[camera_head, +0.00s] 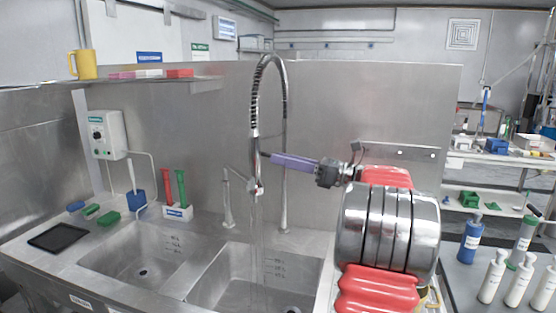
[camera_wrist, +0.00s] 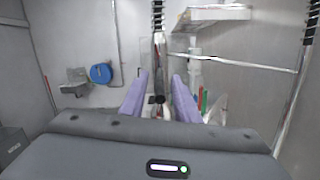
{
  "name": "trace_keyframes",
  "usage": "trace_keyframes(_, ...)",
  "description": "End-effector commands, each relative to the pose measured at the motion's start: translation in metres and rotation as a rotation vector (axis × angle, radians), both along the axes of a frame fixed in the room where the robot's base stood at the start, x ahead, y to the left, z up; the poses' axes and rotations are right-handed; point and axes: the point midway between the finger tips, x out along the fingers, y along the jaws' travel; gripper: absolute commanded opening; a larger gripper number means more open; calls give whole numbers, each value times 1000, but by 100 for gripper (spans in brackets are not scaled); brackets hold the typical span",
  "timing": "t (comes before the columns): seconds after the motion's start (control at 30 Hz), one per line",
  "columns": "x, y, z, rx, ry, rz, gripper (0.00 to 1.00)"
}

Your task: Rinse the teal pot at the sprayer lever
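The sprayer (camera_head: 256,150) hangs on a tall coiled metal hose over the sinks, its head low above the right basin. A faint pale streak runs down below it, perhaps water. My gripper (camera_head: 267,156) reaches in from the right, its purple fingertips beside the sprayer. In the wrist view, the two purple fingers (camera_wrist: 161,84) stand apart, with the dark sprayer end (camera_wrist: 157,99) showing between them. I cannot tell whether they touch the sprayer or its lever. I see no teal pot in either view.
The right basin (camera_head: 222,288) lies below the sprayer, the left basin (camera_head: 135,262) beside it. A slim faucet (camera_head: 228,205) stands between them. A holder with red and green tools (camera_head: 178,212) stands behind. Bottles (camera_head: 492,275) stand at the far right.

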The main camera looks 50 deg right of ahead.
Motion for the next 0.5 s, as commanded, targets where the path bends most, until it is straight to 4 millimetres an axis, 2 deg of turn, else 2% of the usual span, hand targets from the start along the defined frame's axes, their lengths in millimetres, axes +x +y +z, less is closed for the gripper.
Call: trace_keyframes(0.5,-79,-41,-14,0,1,-4,29)
